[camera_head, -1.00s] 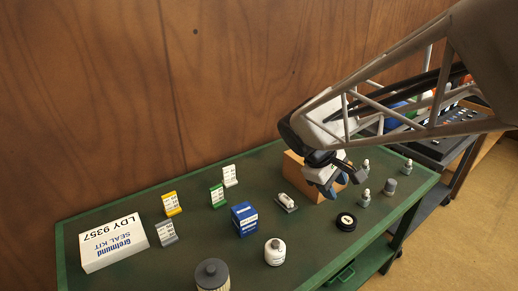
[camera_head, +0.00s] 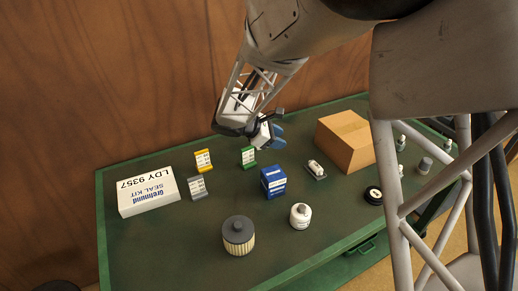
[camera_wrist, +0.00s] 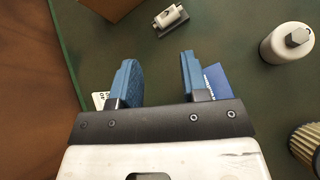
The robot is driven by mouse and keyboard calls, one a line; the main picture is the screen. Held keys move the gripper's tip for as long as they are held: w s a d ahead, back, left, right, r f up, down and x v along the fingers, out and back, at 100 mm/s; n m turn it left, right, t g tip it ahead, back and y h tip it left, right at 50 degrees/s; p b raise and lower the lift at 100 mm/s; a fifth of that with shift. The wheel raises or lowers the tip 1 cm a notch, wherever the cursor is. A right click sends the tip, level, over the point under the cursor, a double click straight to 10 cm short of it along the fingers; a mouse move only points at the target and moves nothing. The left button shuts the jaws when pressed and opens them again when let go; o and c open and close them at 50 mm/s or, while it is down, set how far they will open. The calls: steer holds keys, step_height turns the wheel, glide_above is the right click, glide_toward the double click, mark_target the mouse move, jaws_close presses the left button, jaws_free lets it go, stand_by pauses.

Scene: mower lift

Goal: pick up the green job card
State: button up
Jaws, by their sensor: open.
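The green job card (camera_head: 248,157) stands upright in its stand on the bench, left of the blue box (camera_head: 272,182). My gripper (camera_head: 274,139) is open and empty, above the bench near the back edge, just up and right of the green card in the head view. In the wrist view, its two blue fingers (camera_wrist: 157,80) are spread, with bare green bench between them. The green card does not show in the wrist view. A small piece of a white card (camera_wrist: 100,99) shows there beside the left finger, and the blue box (camera_wrist: 216,80) is partly behind the right finger.
A yellow card (camera_head: 203,161) and a grey card (camera_head: 196,187) stand left of the green one. A white seal kit box (camera_head: 148,191) lies farther left. A cardboard box (camera_head: 344,141) stands right, and a filter (camera_head: 238,236) and white bottle (camera_head: 300,216) stand in front.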

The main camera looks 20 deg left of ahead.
mark_target(244, 149)
steer(key=a+f+n+t, duration=0.2)
steer(key=a+f+n, duration=0.1)
steer(key=a, duration=0.5)
steer(key=a+f+n+t, duration=0.2)
steer(key=a+f, duration=0.4)
steer(key=a, duration=0.3)
steer(key=shift+w+a+f+n, duration=0.2)
steer(key=shift+w+n, duration=0.1)
steer(key=shift+n, duration=0.4)
steer(key=shift+x, duration=1.3)
steer(key=shift+d, duration=0.1)
steer(key=shift+y, duration=0.3)
steer(key=shift+x, duration=2.6)
jaws_close()
